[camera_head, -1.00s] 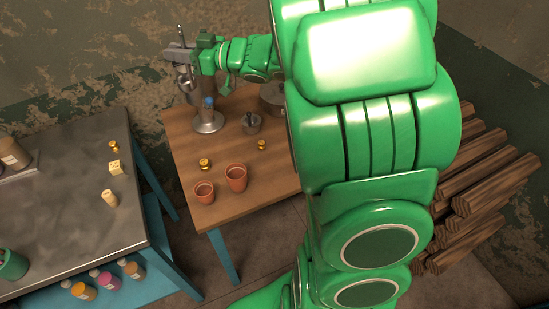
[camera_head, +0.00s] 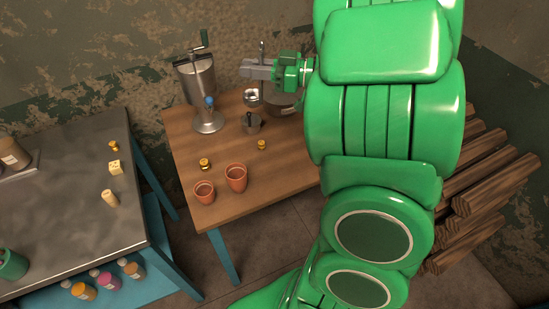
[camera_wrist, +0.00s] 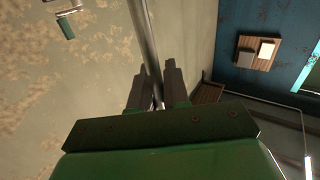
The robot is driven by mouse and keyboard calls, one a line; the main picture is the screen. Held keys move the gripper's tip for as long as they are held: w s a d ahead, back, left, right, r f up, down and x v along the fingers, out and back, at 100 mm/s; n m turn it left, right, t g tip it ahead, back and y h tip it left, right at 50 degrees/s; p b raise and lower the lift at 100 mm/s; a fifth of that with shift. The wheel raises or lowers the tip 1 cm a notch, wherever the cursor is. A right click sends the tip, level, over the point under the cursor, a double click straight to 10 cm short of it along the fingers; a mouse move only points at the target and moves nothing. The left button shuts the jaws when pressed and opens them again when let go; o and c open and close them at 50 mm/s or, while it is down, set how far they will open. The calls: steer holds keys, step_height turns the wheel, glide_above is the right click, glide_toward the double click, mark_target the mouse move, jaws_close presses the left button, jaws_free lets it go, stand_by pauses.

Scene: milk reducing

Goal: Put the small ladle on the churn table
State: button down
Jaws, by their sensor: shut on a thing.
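My gripper (camera_head: 246,68) is shut on the upright handle of the small metal ladle, above the back of the wooden table (camera_head: 215,150). The ladle's shiny bowl (camera_head: 252,97) hangs below the gripper, near the table's back edge and left of a metal pot. I cannot tell whether the bowl touches the table. In the wrist view the ladle's thin handle (camera_wrist: 148,42) runs between the two fingers of my gripper (camera_wrist: 155,85). The bowl is hidden there.
A metal churn with a crank (camera_head: 195,80) stands at the table's back left. The metal pot (camera_head: 283,106) is partly hidden by my arm. A small lidded pot (camera_head: 252,123), two clay pots (camera_head: 236,178) and brass weights (camera_head: 205,164) occupy the table. The front right tabletop is clear.

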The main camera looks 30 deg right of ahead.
steer(key=s+d+f, duration=0.1)
steer(key=s+d, duration=0.3)
steer(key=s, duration=0.2)
step_height(320, 180, down, 23)
steer(key=shift+r, duration=0.2)
stand_by(1.3)
steer(key=shift+d+f, duration=0.1)
steer(key=c, duration=1.1)
jaws_free()
steer(key=v, duration=1.2)
steer(key=shift+w+d, duration=0.1)
